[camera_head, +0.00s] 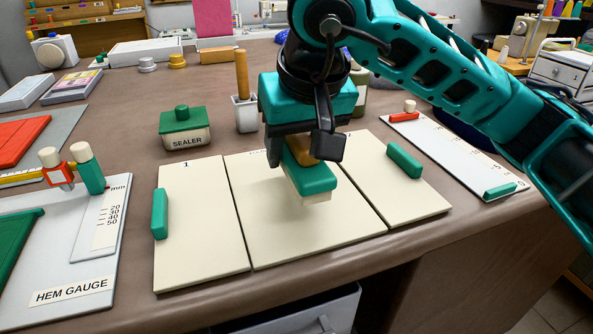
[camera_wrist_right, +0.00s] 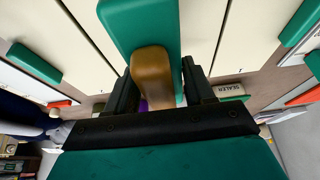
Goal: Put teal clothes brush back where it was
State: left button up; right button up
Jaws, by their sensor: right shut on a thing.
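The teal clothes brush (camera_head: 312,180) has a teal body, a cream underside and a brown grip. My right gripper (camera_head: 304,150) is shut on the brown grip and holds the brush over the middle cream panel (camera_head: 290,238). Whether the underside touches the panel is hard to tell. In the right wrist view the brush's teal top (camera_wrist_right: 140,25) and brown grip (camera_wrist_right: 152,75) show between the fingers of the right gripper (camera_wrist_right: 158,90). My left gripper is in neither view.
Cream panels flank the middle one: the left panel (camera_head: 196,250) and right panel (camera_head: 395,178), each with a green block. A green-lidded SEALER box (camera_head: 186,138) and white holder (camera_head: 245,115) stand behind. The HEM GAUGE board (camera_head: 75,285) is at left.

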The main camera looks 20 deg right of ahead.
notch_tip(320, 180, down, 4)
jog(key=shift+f+b, duration=0.2)
jog(key=shift+b, duration=0.3)
jog(key=o, duration=1)
jog(key=shift+r, duration=0.1)
